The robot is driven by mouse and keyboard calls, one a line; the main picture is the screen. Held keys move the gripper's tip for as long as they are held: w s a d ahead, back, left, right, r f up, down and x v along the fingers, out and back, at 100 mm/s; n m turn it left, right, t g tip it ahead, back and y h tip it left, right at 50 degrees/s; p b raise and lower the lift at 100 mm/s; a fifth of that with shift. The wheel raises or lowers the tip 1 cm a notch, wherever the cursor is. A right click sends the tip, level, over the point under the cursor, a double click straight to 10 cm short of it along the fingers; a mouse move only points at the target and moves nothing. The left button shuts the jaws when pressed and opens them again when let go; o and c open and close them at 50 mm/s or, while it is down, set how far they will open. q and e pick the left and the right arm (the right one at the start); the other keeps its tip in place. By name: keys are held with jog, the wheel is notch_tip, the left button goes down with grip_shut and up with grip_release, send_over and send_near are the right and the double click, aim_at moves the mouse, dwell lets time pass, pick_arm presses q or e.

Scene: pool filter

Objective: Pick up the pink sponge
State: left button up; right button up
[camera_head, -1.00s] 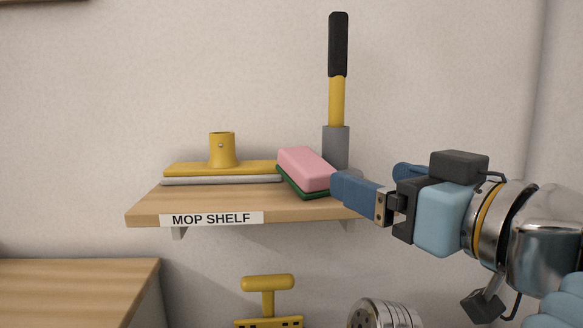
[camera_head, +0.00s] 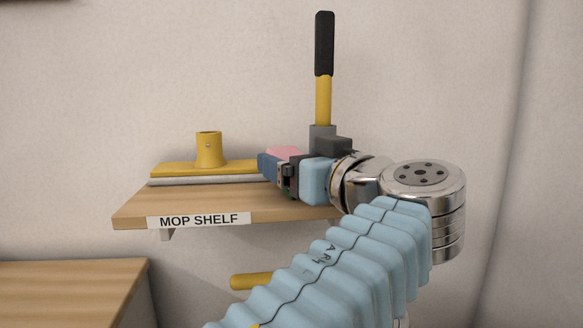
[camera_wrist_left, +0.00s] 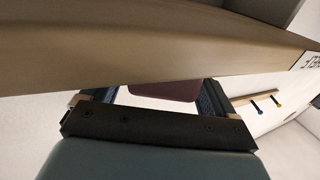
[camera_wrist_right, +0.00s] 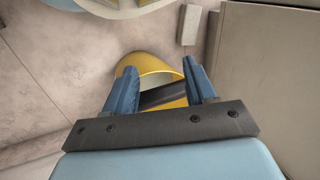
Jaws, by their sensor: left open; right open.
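The pink sponge (camera_head: 284,153) is on the right part of the wooden mop shelf (camera_head: 185,202), mostly hidden behind my left gripper (camera_head: 268,168) in the head view. My left gripper is open at the sponge's near side. In the left wrist view a dim reddish block, likely the sponge (camera_wrist_left: 165,91), shows between the spread fingers of my left gripper (camera_wrist_left: 155,92). Contact cannot be told. My right gripper (camera_wrist_right: 160,72) is open in the right wrist view, and it is not in the head view.
A yellow mop head (camera_head: 209,152) with a grey base lies left of the sponge. A yellow and black handle (camera_head: 323,85) stands upright behind my left wrist. A wooden counter (camera_head: 70,285) is at lower left. A yellow rounded object (camera_wrist_right: 148,64) is in front of my right gripper.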

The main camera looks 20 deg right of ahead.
pick_arm(q)
jog(key=shift+c, duration=0.4)
jog(key=c, duration=1)
jog(key=shift+c, duration=0.2)
notch_tip(320, 180, up, 10)
jog(key=p, duration=0.5)
jog(key=shift+s, duration=0.1)
